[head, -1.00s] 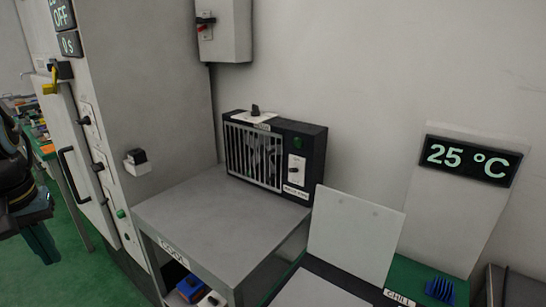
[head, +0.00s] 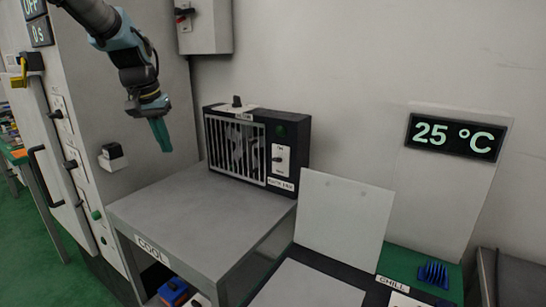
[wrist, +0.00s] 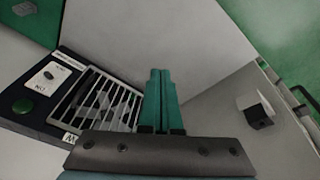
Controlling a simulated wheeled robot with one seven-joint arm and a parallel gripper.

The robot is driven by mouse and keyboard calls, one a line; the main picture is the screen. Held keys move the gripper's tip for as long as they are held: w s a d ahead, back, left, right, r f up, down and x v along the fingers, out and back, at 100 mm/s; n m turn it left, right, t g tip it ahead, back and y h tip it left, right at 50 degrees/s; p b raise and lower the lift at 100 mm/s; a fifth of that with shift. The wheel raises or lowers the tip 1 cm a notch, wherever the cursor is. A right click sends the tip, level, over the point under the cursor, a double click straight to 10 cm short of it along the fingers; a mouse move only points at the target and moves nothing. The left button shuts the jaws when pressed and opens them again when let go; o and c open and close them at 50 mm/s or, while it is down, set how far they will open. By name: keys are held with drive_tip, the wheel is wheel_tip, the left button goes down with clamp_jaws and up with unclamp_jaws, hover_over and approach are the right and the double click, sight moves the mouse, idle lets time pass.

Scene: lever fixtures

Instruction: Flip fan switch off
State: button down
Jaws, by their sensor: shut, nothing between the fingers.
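A black fan box (head: 255,150) with a pale front grille stands at the back of the grey COOL table. On its right front is a white switch plate (head: 281,160) with a small dark switch, below a green round button (head: 281,131). My gripper (head: 161,148) is shut and empty, pointing down in the air to the left of the fan box, apart from it. In the wrist view the green fingers (wrist: 160,98) are together. The fan box (wrist: 75,100) lies to their left there, with its switch plate (wrist: 45,79) at the far left.
The COOL table (head: 185,205) top is bare. A cabinet with a black-and-white knob (head: 112,156) stands at left. A white upright panel (head: 342,215) and the CHILL station with a blue finned block (head: 433,273) are at right. A display (head: 455,137) reads 25 °C.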

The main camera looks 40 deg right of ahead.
drive_tip(key=s+d+r+m+g+h+b, duration=0.1)
drive_tip(key=s+d+m, duration=0.1)
drive_tip(key=d, duration=0.6)
drive_tip(key=s+d+r+m+b, duration=0.1)
drive_tip(key=s+d+b, duration=0.1)
drive_tip(key=d, duration=0.6)
drive_tip(key=r+m+g, duration=0.1)
drive_tip(key=r+m, duration=0.1)
hover_over(273, 159)
drive_tip(key=w+a, duration=0.1)
drive_tip(key=a, duration=0.2)
drive_tip(key=shift+w+d+f+h+b, duration=0.1)
drive_tip(key=shift+w+h+b, duration=0.05)
drive_tip(key=shift+h+b, duration=0.3)
drive_tip(key=p+x, duration=0.2)
drive_tip(key=x, duration=0.8)
drive_tip(key=shift+f+b, duration=0.2)
drive_tip(key=shift+b, duration=0.3)
drive_tip(key=shift+a+h+b, duration=0.2)
drive_tip(key=shift+h+b, duration=0.05)
drive_tip(key=shift+b, duration=0.4)
